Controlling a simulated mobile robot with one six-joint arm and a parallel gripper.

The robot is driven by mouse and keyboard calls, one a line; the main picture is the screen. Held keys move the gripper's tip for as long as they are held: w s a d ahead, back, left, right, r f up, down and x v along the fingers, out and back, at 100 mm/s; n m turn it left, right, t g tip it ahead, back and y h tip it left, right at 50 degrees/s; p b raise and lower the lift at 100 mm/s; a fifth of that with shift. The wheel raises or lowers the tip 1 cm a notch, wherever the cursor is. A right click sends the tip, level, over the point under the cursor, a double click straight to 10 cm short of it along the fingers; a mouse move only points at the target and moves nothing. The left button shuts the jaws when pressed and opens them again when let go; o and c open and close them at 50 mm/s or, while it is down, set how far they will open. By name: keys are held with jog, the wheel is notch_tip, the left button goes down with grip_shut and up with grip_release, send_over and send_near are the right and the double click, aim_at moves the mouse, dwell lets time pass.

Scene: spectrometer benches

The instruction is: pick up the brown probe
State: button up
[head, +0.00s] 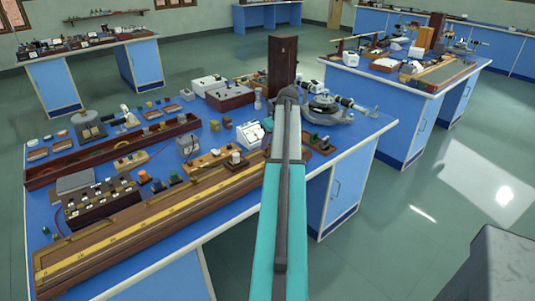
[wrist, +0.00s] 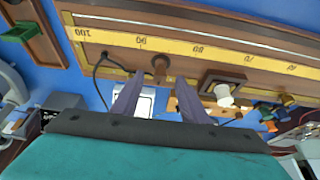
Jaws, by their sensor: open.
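A brown probe (wrist: 160,66) with a rounded head stands at the edge of a long wooden board with a yellow scale (wrist: 190,46) in the wrist view, near the 90 mark. My gripper (wrist: 160,80) is open, its two dark fingers apart and pointing toward the board. The probe shows in the gap between the fingertips, and nothing is held. Whether the fingers are level with it I cannot tell. In the head view my arm covers the far end of the board, and I make out neither the probe nor the gripper there.
The blue bench (head: 60,210) is crowded: a long wooden trough (head: 110,150), a black-knobbed box (head: 100,200) and a tall dark wooden case (head: 282,62). In the wrist view, a white knob on a wooden block (wrist: 224,95) and a black cable (wrist: 98,75) lie close by.

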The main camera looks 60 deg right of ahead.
aim_at(268, 147)
jog(key=shift+f, duration=0.1)
jog(key=shift+p+x, duration=0.9)
jog(key=shift+x, duration=1.6)
jog(key=shift+w, duration=0.15)
grip_shut()
